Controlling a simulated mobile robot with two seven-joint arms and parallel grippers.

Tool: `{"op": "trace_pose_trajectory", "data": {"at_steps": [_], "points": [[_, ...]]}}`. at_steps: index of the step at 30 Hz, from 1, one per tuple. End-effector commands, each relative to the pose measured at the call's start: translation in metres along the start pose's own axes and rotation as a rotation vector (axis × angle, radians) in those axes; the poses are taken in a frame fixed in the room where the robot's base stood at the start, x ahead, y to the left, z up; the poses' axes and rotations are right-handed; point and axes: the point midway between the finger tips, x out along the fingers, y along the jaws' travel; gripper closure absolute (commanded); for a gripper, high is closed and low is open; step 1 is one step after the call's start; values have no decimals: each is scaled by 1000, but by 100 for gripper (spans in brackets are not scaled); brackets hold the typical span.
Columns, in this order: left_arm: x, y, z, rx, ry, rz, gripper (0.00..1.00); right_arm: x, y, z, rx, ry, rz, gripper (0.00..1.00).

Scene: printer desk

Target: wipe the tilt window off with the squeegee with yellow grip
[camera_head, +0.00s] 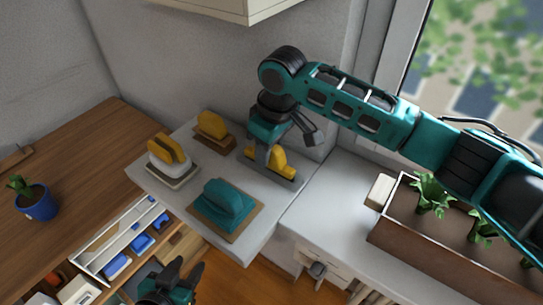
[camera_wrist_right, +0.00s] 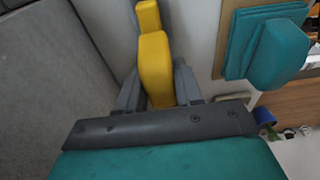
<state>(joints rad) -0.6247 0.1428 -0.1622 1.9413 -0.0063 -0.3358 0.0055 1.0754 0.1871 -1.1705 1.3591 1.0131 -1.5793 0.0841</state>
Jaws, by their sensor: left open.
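The squeegee with yellow grip (camera_head: 279,162) is at the back right of the grey tabletop, with its dark strip low at the surface. My right gripper (camera_head: 268,151) is over it. In the right wrist view the yellow grip (camera_wrist_right: 156,68) is between the two fingers of my right gripper (camera_wrist_right: 160,85), which appear shut on it from both sides. The tilt window (camera_head: 470,75) is at the upper right, partly hidden by my right arm, with blurred greenery behind the glass. My left gripper (camera_head: 172,280) is open and empty at the bottom, in front of the tabletop.
A teal-handled tool (camera_head: 220,203), a yellow-handled tool with white base (camera_head: 170,165) and another yellow-topped one (camera_head: 212,126) share the grey tabletop (camera_head: 245,245). A brown planter (camera_head: 400,240) stands below the window.

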Motion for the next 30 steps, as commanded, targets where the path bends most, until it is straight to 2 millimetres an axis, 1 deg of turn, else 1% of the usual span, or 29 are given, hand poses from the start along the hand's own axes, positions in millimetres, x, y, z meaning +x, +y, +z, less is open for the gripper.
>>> {"op": "trace_pose_trajectory", "data": {"at_steps": [1,7,14,30], "points": [[0,0,0,0,0,0,57,0,0,0,0,0,0,82],[0,0,0,0,0,0,57,0,0,0,0,0,0,100],[0,0,0,0,-1,0,57,-5,0,-1,0,2,0,100],[-1,0,-1,0,-1,1,57,-41,0,-6,0,1,0,100]]}}
